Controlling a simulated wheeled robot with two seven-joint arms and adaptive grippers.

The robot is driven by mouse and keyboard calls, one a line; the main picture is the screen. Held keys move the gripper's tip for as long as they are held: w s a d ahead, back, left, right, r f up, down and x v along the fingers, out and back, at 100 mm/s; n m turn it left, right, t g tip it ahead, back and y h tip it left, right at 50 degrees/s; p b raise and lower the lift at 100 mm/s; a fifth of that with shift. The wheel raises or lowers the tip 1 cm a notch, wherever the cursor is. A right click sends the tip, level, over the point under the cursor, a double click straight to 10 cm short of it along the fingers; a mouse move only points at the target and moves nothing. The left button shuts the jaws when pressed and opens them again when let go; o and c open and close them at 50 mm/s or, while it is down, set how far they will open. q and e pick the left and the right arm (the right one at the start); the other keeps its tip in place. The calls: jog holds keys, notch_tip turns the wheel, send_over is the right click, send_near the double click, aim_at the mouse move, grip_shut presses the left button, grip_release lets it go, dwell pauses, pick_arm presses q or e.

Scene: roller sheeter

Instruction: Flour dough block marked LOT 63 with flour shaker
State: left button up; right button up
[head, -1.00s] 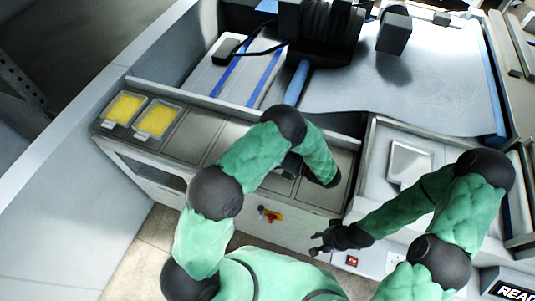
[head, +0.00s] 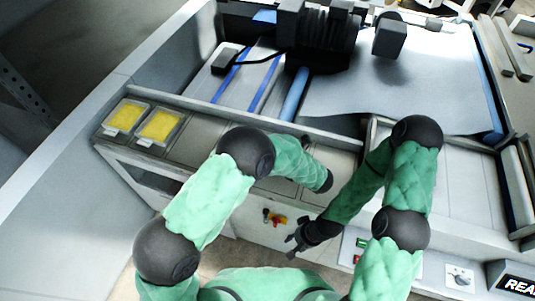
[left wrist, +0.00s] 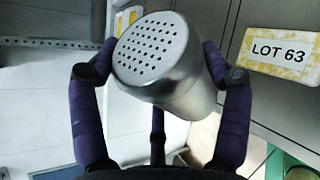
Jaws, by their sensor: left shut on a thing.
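My left gripper (left wrist: 160,85) is shut around a grey metal flour shaker (left wrist: 152,52), whose perforated top faces the left wrist camera. A yellowish block with a white LOT 63 label (left wrist: 278,50) lies right of the shaker, apart from it in that view. Part of another yellow piece (left wrist: 127,18) shows behind the shaker. In the head view, two yellow blocks (head: 126,115) (head: 160,127) sit at the left end of the counter; their marks are too small to read. My left arm hides its gripper there. My right gripper (head: 293,243) looks open and empty before the counter front.
The counter (head: 198,135) runs right from the yellow blocks. Behind it are the roller machine (head: 322,40) with blue rails and a broad grey sheet (head: 405,85). A red and yellow switch (head: 276,219) is on the counter front.

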pick_arm(q)
jog(key=n+b, duration=0.1)
jog(key=b, duration=0.1)
jog(key=n+t+h+b, duration=0.1)
jog(key=b, duration=0.1)
jog(key=n+t+h+b, duration=0.1)
jog(key=n+b, duration=0.1)
jog(key=shift+s+a+r, duration=0.25)
jog(key=shift+a+r, duration=0.1)
jog(key=shift+r, duration=0.05)
jog(key=shift+r+n+t+b, duration=0.15)
jog(key=shift+n+t+b, duration=0.15)
jog(key=shift+b, duration=0.4)
jog(key=shift+r, duration=0.2)
jog(key=shift+s, duration=0.1)
jog(key=shift+a, duration=0.1)
jog(key=a+f+h+b, duration=0.1)
jog(key=a+f+b, duration=0.1)
jog(key=a+b, duration=0.2)
jog(key=a+f+m+b, duration=0.1)
jog(key=a+f+b, duration=0.2)
jog(key=a, duration=0.5)
jog(key=s+a+f+t+h+b, duration=0.1)
jog(key=a+f+b, duration=0.2)
jog(key=a, duration=0.3)
jog(key=shift+h+b, duration=0.3)
jog(key=shift+b, duration=0.55)
